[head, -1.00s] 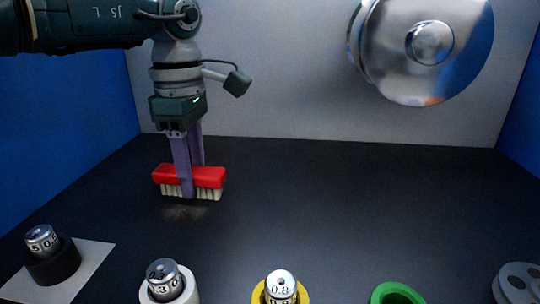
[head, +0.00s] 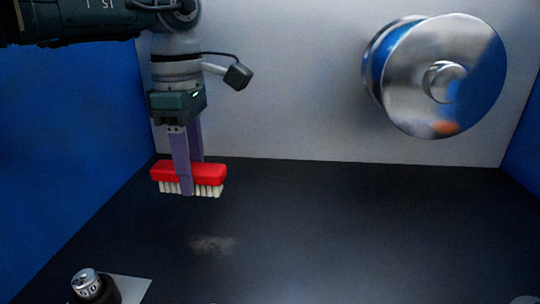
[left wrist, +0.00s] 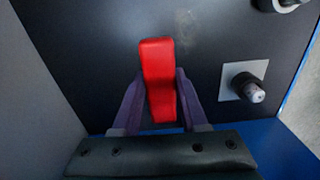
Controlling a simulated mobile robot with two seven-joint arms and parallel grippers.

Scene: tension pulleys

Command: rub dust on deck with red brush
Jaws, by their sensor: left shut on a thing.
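The red brush (head: 207,173) with pale bristles is held level, bristles down, in my left gripper (head: 187,176). The gripper's purple fingers are shut on its red back, which also shows in the left wrist view (left wrist: 158,70). The dust (head: 213,244) is a faint brownish smudge on the dark deck (head: 350,235), nearer the front than the brush. It also shows as a pale patch in the left wrist view (left wrist: 187,22). The bristles are apart from the dust in the head view. My right gripper is not in view.
A metal weight (head: 86,283) sits in a black holder on a grey square at the front left. A large silver pulley (head: 445,75) is on the grey back wall (head: 300,110). Blue walls (head: 60,150) flank the deck, whose middle is clear.

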